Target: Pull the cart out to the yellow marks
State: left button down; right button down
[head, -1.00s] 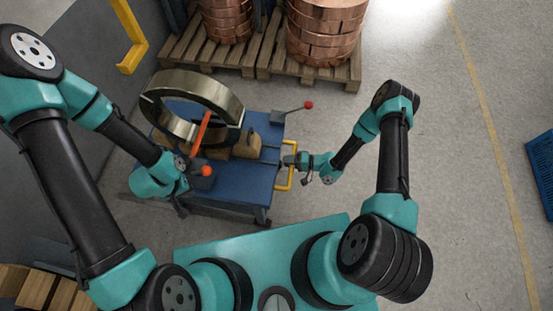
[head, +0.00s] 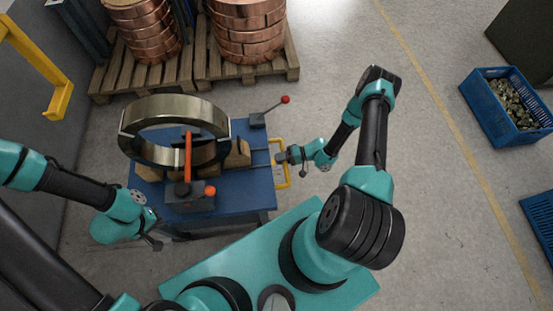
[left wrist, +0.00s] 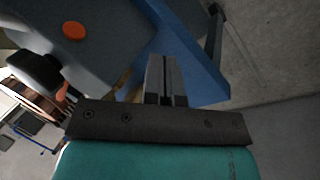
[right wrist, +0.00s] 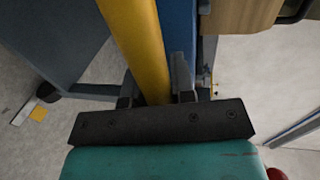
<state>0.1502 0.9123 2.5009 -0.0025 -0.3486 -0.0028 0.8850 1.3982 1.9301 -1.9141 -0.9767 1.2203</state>
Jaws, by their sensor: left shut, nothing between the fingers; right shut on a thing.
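The cart (head: 237,186) has a blue top and carries a large metal ring (head: 219,117) on wooden blocks. A clamp block with an orange-red arm and knob (head: 188,195) sits at its near side. A yellow handle (head: 286,183) is on its right side. My right gripper (head: 282,157) is shut on this handle; the yellow bar shows between the fingers in the right wrist view (right wrist: 140,45). My left gripper (head: 155,243) is shut and empty beside the cart's near left corner. A small yellow mark (right wrist: 38,114) lies on the floor in the right wrist view.
Pallets (head: 290,64) with copper coils (head: 247,30) stand behind the cart. A red-knobbed lever (head: 285,100) rises at its far right corner. A yellow bracket (head: 57,98) is on the left wall. Blue crates (head: 476,100) stand far right.

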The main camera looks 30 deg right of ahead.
jog(key=shift+d, duration=0.25)
jog(key=c, duration=1.3)
grip_release()
jog(key=shift+s+d, duration=0.1)
jog(key=o, duration=0.3)
jog(key=v, duration=1.7)
jog(key=shift+s+d+r, duration=0.1)
